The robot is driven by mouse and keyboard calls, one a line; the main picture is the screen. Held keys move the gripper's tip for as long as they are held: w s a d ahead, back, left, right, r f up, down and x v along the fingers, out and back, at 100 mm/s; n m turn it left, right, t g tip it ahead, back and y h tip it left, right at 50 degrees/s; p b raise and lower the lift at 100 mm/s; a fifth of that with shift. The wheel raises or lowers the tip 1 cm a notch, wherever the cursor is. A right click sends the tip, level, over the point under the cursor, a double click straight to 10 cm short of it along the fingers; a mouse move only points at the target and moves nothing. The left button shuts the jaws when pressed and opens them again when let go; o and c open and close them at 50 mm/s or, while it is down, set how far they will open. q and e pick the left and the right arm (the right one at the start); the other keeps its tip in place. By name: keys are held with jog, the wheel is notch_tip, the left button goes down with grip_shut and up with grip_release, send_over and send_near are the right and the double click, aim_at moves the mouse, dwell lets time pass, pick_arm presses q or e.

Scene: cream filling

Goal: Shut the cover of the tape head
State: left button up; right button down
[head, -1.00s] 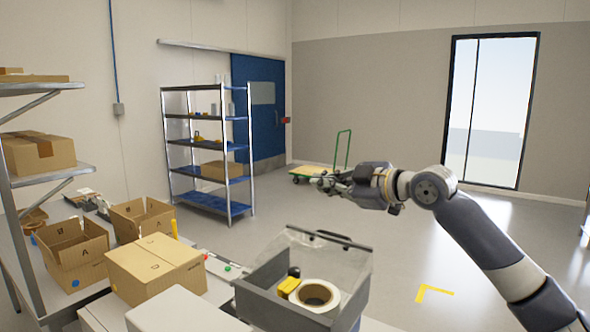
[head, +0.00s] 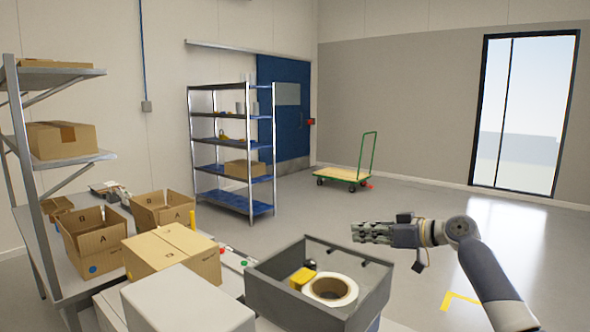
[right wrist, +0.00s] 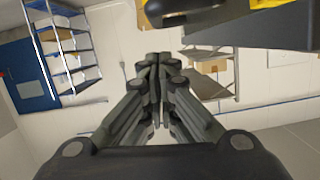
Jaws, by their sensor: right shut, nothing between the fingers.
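The tape head (head: 283,299) is a grey open-topped housing at the lower middle of the head view. Inside are a white tape roll (head: 347,296) and a yellow part (head: 302,277). No clear cover stands up from it now; the cover looks lowered across the top, but its clear panel is too faint to tell whether it is fully down. My right gripper (head: 354,232) is shut and empty, just above and right of the housing's far edge, pointing left. Its closed fingers (right wrist: 155,62) fill the middle of the right wrist view. My left gripper is not in view.
A closed carton (head: 172,255) and open cartons (head: 92,250) stand at left on the bench. A light grey box (head: 185,305) is left of the tape head. A metal shelf (head: 232,206), a green trolley (head: 345,175) and clear floor lie beyond.

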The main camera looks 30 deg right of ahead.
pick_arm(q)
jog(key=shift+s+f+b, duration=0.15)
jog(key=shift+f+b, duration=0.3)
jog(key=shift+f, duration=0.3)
pick_arm(e)
jog(key=shift+d+f+m, duration=0.1)
jog(key=shift+f+m, duration=0.4)
jog(key=shift+f, duration=1)
